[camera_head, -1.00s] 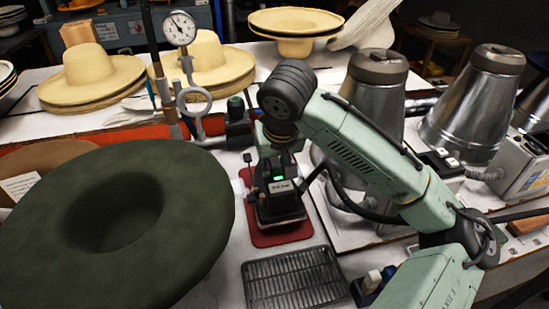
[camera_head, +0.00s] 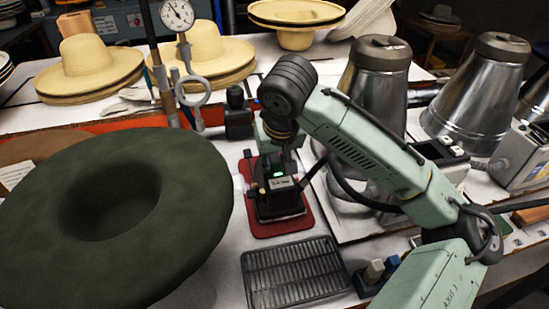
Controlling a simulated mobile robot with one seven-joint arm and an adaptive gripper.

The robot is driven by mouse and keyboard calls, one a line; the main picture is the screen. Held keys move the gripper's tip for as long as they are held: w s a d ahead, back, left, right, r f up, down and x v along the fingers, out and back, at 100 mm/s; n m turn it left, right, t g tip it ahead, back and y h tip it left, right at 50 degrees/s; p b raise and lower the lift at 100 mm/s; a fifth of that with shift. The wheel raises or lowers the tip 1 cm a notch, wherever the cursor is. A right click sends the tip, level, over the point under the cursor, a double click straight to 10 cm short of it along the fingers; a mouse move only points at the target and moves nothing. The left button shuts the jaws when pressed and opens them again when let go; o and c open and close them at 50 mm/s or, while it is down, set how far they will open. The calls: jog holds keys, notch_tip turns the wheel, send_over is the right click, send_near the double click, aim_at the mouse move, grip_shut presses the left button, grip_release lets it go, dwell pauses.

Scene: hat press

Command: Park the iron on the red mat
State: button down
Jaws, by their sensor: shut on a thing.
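The black iron (camera_head: 277,200) is over the red mat (camera_head: 283,228) in the middle of the head view, upright, with a small green light on its upper part. From this angle I cannot tell whether its base touches the mat. The mat's front edge and right side show around it. My gripper (camera_head: 276,160) comes down from above and is shut on the iron. My wrist and arm hide most of the fingers and the iron's handle.
A slotted metal rack (camera_head: 293,272) lies just in front of the mat. A large dark green hat (camera_head: 190,225) fills the left. Metal cones (camera_head: 372,95) stand right of my arm. A pressure gauge (camera_head: 178,14) on a post and straw hats (camera_head: 88,62) are behind.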

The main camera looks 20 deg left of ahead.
jog(key=c, duration=1.3)
grip_release()
jog(key=shift+c, duration=0.2)
jog(key=shift+s+f, duration=0.15)
jog(key=v, duration=1.2)
